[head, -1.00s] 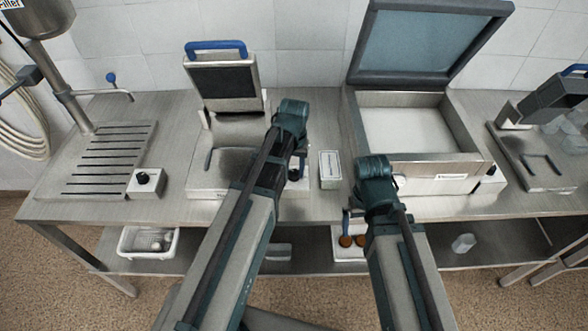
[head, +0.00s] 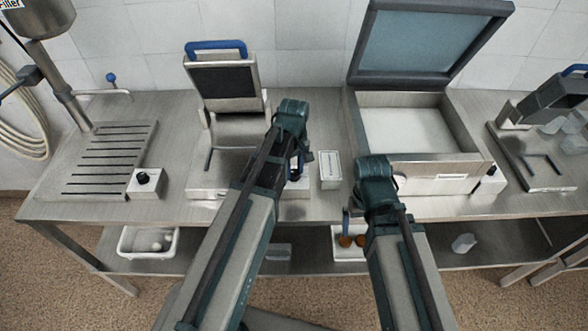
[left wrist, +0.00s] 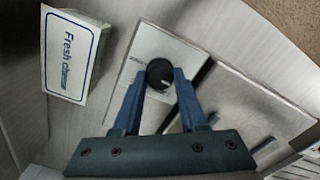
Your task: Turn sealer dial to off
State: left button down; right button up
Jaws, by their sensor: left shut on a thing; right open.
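The sealer (head: 222,85) stands left of centre in the head view, with its blue-handled lid raised. Its small pale control box (head: 299,187) sits at its right front corner, partly hidden by my left arm. In the left wrist view the black round dial (left wrist: 160,70) sits on the pale control plate (left wrist: 187,55), with a light mark on its face. The small print beside it is too blurred to read. My left gripper (left wrist: 160,82) is shut on the dial, one blue finger on each side. It also shows in the head view (head: 295,172). My right gripper (head: 350,215) is open and empty at the table's front edge.
A "Fresh cheese" box (left wrist: 72,55) stands close beside the dial plate; it also shows in the head view (head: 330,170). A large open-lidded machine (head: 430,165) stands to the right. Another dial box (head: 145,184) stands to the left. Baskets (head: 135,248) sit on the lower shelf.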

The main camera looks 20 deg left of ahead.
aim_at(294, 172)
pick_arm(q)
jog(key=shift+n, duration=0.4)
jog(key=shift+c, duration=2.2)
grip_release()
jog(key=shift+r, duration=0.1)
notch_tip(294, 172, up, 14)
jog(key=p, duration=1.3)
jog(key=shift+f+p, duration=0.2)
jog(key=shift+p, duration=0.2)
jog(key=shift+f, duration=0.15)
notch_tip(294, 172, down, 13)
jog(key=b, duration=1.3)
